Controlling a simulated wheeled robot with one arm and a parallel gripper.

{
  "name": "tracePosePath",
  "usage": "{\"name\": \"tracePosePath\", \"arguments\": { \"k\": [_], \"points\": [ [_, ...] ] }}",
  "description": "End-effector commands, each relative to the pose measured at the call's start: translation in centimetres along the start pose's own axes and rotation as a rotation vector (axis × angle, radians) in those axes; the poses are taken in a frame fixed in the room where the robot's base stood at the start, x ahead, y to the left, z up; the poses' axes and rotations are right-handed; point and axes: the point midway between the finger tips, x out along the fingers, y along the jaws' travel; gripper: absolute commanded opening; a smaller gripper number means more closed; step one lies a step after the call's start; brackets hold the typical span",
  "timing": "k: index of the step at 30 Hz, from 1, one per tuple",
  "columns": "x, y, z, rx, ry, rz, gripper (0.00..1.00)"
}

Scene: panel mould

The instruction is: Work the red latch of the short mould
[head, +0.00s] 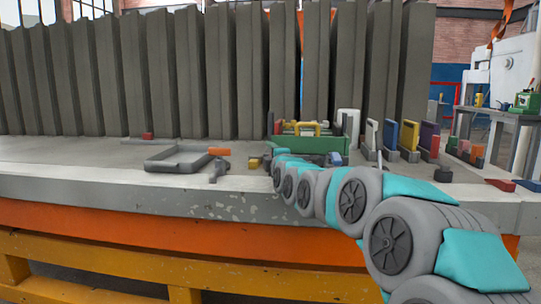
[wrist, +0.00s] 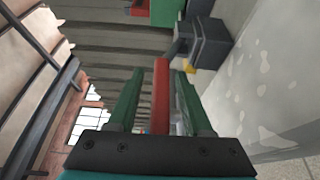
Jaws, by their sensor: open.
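In the wrist view my gripper (wrist: 159,74) is open, with one dark green finger on each side of a long red bar (wrist: 160,105). The bar looks like the red latch, and the fingers stand apart from it. In the wrist view a green block (wrist: 165,12) with a red piece (wrist: 140,11) lies beyond the fingertips. In the head view the green mould (head: 305,144) with a yellow handle stands just past the end of my arm. My gripper cannot be made out clearly there. Which mould is the short one is not clear.
Several upright coloured panels (head: 408,135) stand at the right. Tall grey slabs (head: 160,75) line the back. A dark grey block (wrist: 208,45) is near the fingers.

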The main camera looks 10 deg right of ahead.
Motion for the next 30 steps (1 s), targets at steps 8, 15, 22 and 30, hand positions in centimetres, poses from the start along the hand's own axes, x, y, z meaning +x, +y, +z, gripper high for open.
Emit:
{"name": "tracePosePath", "arguments": {
  "k": [8, 15, 22, 30],
  "points": [
    [-0.02, -0.02, 0.01, 0.0, 0.0, 0.0, 0.28],
    [-0.03, -0.03, 0.01, 0.0, 0.0, -0.001, 0.01],
    [-0.03, -0.04, 0.01, 0.0, 0.0, -0.001, 0.0],
    [-0.03, -0.06, 0.01, 0.0, 0.0, -0.001, 0.0]
  ]
}}
